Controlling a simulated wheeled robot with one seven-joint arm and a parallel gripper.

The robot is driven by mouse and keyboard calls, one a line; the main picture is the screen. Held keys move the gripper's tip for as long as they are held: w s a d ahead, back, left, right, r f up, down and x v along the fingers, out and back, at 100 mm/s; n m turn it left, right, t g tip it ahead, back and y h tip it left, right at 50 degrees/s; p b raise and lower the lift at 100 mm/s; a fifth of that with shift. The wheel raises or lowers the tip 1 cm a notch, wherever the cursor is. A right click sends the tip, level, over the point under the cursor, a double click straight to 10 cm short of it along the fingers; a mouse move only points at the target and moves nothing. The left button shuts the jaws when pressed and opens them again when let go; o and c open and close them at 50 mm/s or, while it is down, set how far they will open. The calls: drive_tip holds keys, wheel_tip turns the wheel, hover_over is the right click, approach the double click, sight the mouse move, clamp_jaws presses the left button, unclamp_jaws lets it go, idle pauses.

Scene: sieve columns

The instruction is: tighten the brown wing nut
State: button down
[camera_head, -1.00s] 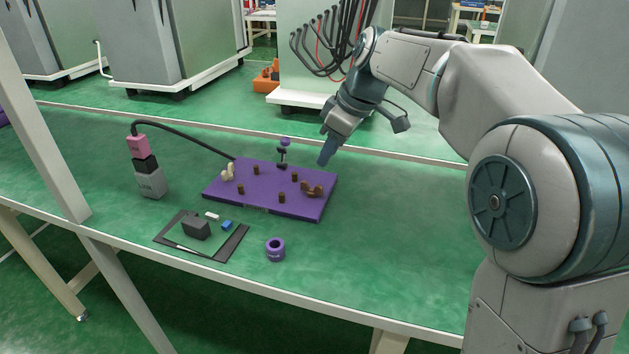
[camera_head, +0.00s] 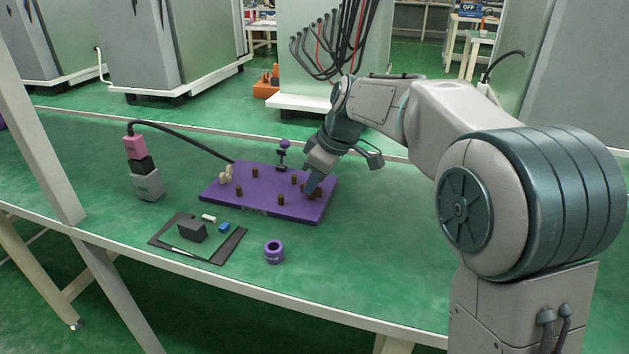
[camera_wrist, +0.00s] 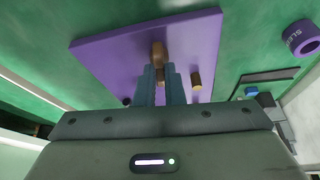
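The brown wing nut (camera_wrist: 158,52) sits on the purple board (camera_head: 225,193), near its right side. In the head view my gripper (camera_head: 308,190) is down at the nut and hides most of it. In the wrist view the two blue-grey fingers (camera_wrist: 161,72) reach down at the nut. Part of the nut shows beyond the fingertips and a brown bit shows in the narrow gap between them. I cannot tell whether the fingers press on it.
Several brown pegs (camera_head: 281,200) stand on the board, with cream pieces (camera_head: 225,173) at its left. A purple ring (camera_head: 273,252), a black frame (camera_head: 222,252) with small blocks, and a grey and pink cabled device (camera_head: 146,178) lie around it. The table's right side is clear.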

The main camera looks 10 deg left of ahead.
drive_tip(key=shift+m, duration=0.3)
drive_tip(key=m+p, duration=0.1)
drive_tip(key=m+t+p, duration=0.1)
drive_tip(key=m, duration=0.1)
drive_tip(key=shift+s+a+r+h, duration=0.1)
drive_tip(key=shift+s+r+h, duration=0.05)
drive_tip(key=shift+h, duration=0.25)
drive_tip(key=m+t+h+p, duration=0.1)
drive_tip(key=m+p, duration=0.1)
drive_tip(key=m, duration=0.2)
drive_tip(key=shift+a, duration=0.1)
drive_tip(key=m+t+h+p, duration=0.1)
drive_tip(key=m, duration=0.2)
drive_tip(key=shift+s+m, duration=0.1)
drive_tip(key=shift+m, duration=0.2)
drive_tip(key=shift+a+m+h+p, duration=0.15)
drive_tip(key=shift+m+h, duration=0.3)
drive_tip(key=shift+m, duration=0.6)
drive_tip(key=shift+m+h+p, duration=0.2)
drive_tip(key=shift+m+h, duration=0.25)
drive_tip(key=shift+m, duration=0.6)
drive_tip(key=c, duration=1.5)
unclamp_jaws()
